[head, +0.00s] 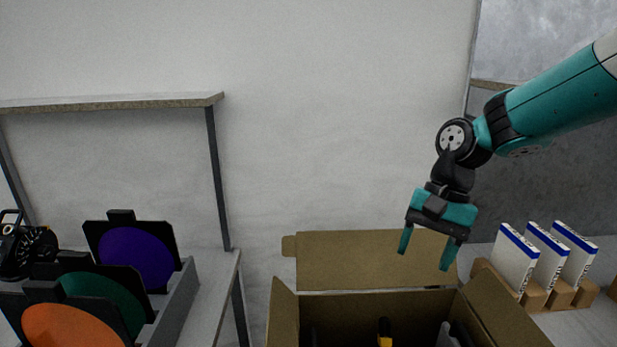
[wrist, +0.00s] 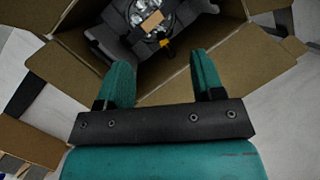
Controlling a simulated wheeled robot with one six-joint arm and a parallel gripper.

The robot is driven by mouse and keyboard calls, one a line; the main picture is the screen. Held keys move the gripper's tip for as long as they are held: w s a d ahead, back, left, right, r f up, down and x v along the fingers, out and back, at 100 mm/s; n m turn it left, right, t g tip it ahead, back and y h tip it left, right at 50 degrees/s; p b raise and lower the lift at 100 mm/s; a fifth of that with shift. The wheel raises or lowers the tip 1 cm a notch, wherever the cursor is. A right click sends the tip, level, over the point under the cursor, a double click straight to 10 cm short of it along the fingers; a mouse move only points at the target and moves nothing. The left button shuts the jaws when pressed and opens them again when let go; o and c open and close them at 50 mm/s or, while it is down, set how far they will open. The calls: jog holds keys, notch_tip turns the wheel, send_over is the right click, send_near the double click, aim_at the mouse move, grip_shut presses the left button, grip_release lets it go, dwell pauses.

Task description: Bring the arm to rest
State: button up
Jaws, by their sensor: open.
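My gripper (head: 427,251) is teal and black and hangs from my arm over the open cardboard box (head: 375,262). Its two fingers are apart with nothing between them. In the wrist view my gripper (wrist: 163,85) is open above the box's near edge. Inside the box (wrist: 68,62) a lamp (wrist: 150,18) with a shiny face sits in dark grey padding, apart from the fingers. In the head view the box's inside is mostly hidden by its front; a yellow and black piece (head: 384,335) shows in it.
Right of the box, several white and blue cartons (head: 515,260) stand in a brown holder (head: 535,297). At left, framed colour discs in purple (head: 135,258), green (head: 105,300) and orange (head: 62,333) stand in a grey rack (head: 178,300). A black lamp (head: 27,250) is behind them, under a shelf (head: 110,102).

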jog(key=s+a+r+n+t, duration=0.1)
jog(key=s+a+r+n, duration=0.1)
jog(key=s+n, duration=0.4)
jog(key=s+a+r+n+t+y, duration=0.1)
jog(key=s+n, duration=0.5)
jog(key=s, duration=0.8)
jog(key=shift+s+a+r+n, duration=0.3)
jog(key=shift+a+r, duration=0.3)
jog(key=shift+a, duration=0.55)
